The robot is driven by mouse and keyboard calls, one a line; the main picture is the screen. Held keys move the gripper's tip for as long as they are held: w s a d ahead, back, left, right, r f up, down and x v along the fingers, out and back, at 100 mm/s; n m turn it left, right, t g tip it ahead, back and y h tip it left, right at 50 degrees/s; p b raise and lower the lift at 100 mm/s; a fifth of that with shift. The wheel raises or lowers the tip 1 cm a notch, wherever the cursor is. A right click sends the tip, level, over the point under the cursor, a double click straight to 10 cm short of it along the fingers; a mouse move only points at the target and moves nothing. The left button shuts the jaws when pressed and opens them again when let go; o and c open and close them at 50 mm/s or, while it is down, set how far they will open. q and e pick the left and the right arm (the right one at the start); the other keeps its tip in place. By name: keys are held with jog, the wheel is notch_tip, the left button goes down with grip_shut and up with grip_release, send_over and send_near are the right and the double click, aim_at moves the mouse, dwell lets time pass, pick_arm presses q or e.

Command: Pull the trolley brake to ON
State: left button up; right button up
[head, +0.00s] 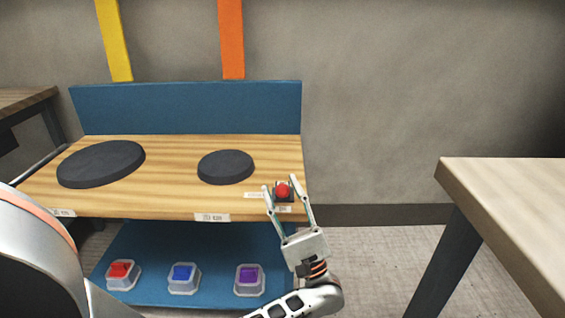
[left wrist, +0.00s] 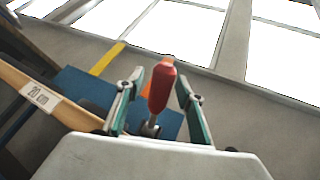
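The trolley (head: 180,190) has a wooden top and a blue back panel. Its brake lever has a red handle (head: 283,190) on a dark base at the right front corner of the top; the handle also shows in the left wrist view (left wrist: 161,88), on a metal stem. My left gripper (head: 281,182) is open, with one finger on each side of the red handle. In the left wrist view a gap shows between the handle and each finger. Small labels lie beside the lever but are too small to read. My right gripper is not in view.
Two dark round discs, one large (head: 100,164) and one smaller (head: 226,167), lie on the trolley top. Red, blue and purple items in clear trays (head: 249,291) sit on the blue lower shelf. A wooden table (head: 515,195) stands at the right, with open floor between.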

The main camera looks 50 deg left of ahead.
pick_arm(q)
jog(key=shift+r, duration=0.1)
notch_tip(320, 180, up, 10)
dwell(0.6)
jog(key=shift+s, duration=0.1)
dwell(0.5)
